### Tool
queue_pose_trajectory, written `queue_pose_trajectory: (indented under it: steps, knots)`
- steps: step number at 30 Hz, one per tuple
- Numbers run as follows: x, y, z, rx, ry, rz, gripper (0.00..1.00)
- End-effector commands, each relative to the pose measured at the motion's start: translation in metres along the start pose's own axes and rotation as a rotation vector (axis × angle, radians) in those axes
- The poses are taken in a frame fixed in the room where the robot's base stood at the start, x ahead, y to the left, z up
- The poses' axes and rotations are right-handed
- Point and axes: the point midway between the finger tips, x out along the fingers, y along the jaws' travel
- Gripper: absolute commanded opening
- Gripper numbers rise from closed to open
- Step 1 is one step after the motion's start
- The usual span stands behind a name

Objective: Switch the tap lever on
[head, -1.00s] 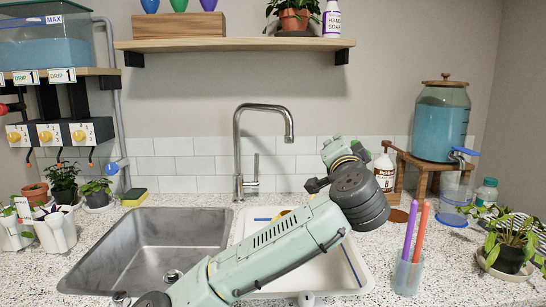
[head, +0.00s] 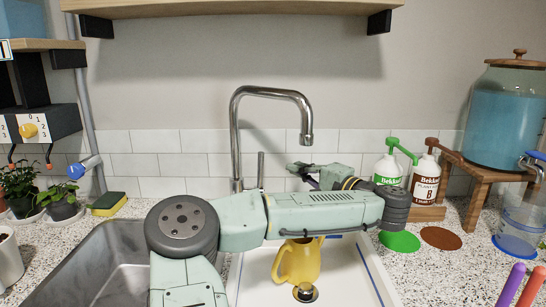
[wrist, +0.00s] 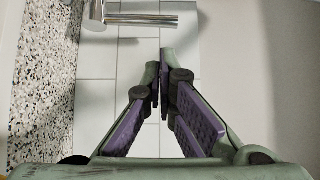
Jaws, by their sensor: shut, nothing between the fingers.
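The chrome tap (head: 236,130) stands behind the sinks, its spout arching right over the white basin. Its thin lever (head: 261,170) stands upright just right of the tap's base; its lower part is hidden behind my arm. My gripper (head: 291,167) is right of the lever, fingers pointing left towards it, with a small gap between. In the wrist view my gripper (wrist: 162,55) is shut and empty, its fingertips together in front of white tiles. Chrome tap parts (wrist: 145,20) lie beyond the tips at the top; I cannot tell surely which is the lever.
A yellow jug (head: 298,264) stands in the white basin (head: 345,285) below my arm. The steel basin (head: 85,265) is at left. Green-labelled (head: 388,172) and brown-labelled (head: 425,180) pump bottles stand right of my wrist. A sponge (head: 108,204) lies at left.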

Motion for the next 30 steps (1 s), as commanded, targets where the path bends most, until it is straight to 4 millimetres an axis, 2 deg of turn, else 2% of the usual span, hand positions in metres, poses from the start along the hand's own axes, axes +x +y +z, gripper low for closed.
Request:
queue_pose_trajectory:
  steps: [11, 17, 24, 30]
  knots:
    - [0.005, 0.0, 0.0, -0.001, 0.002, 0.004, 0.0]
    - [0.031, -0.003, 0.001, -0.001, -0.001, 0.005, 0.0]
    - [0.075, -0.004, 0.001, 0.001, -0.001, 0.001, 0.0]
    - [0.096, -0.001, -0.001, 0.0, 0.002, 0.001, 0.0]
